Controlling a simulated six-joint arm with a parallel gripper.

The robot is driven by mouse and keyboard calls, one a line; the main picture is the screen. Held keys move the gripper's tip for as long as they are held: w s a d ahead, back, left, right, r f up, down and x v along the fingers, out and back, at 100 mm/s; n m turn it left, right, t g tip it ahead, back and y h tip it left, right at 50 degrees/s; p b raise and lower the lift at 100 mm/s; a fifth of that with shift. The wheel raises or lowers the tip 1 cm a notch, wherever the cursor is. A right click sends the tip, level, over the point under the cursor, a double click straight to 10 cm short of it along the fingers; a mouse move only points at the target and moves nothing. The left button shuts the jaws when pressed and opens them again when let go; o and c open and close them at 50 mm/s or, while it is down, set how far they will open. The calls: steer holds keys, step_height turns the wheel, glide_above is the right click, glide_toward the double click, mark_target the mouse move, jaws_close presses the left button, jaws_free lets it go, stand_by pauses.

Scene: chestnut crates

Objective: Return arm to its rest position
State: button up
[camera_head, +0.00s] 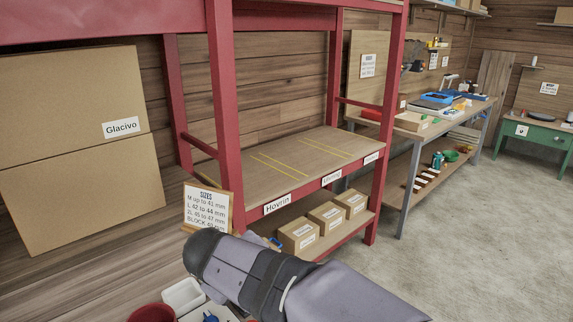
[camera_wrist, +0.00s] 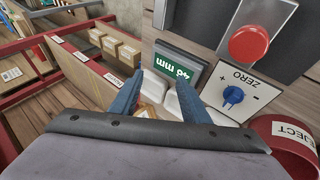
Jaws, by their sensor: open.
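In the wrist view my gripper (camera_wrist: 157,80) is open, with its two blue fingers spread apart. No object is seen held between them. Behind and below the fingers are white rounded parts (camera_wrist: 190,101) and a green display reading "46 mm" (camera_wrist: 180,66). In the head view my arm reaches in from the bottom right across the bottom centre; the gripper fingers are not clearly visible there.
A red-framed rack (camera_head: 222,120) with a "Hovrin" label stands behind my arm, small cartons (camera_head: 297,234) on its lower shelf. A "SIZES" sign (camera_head: 206,207) stands close by. The wrist view shows a red button (camera_wrist: 248,43), a "ZERO" knob (camera_wrist: 233,95) and a red "REJECT" bin (camera_wrist: 265,128).

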steer(key=shift+n+h, duration=0.3)
steer(key=shift+h, duration=0.3)
steer(key=w+d, duration=0.2)
steer(key=d, duration=0.1)
steer(key=w+d+f, duration=0.1)
steer(key=w+d, duration=0.1)
steer(key=d, duration=0.2)
steer(key=w+d+f+p, duration=0.1)
steer(key=d, duration=0.3)
steer(key=shift+w+f, duration=0.15)
steer(key=shift+w, duration=0.25)
steer(key=s+d+f+m+g+y, duration=0.1)
steer(key=s+d+f+m+g, duration=0.15)
steer(key=d+f, duration=0.75)
steer(key=s+d+f+m+g+y, duration=0.1)
steer(key=s+d+f+m+g, duration=0.2)
steer(key=d+f, duration=0.8)
steer(key=s+a+r+m+g+b, duration=0.1)
steer(key=s+a+m+b, duration=0.25)
steer(key=s, duration=0.65)
steer(key=s+a+r+m+g+b, duration=0.1)
steer(key=s+a+m+b, duration=0.2)
steer(key=s, duration=0.8)
step_height(320, 180, up, 16)
steer(key=n+p, duration=0.1)
steer(key=p, duration=1.6)
steer(key=shift+w+a+y, duration=0.3)
steer(key=shift+a, duration=0.15)
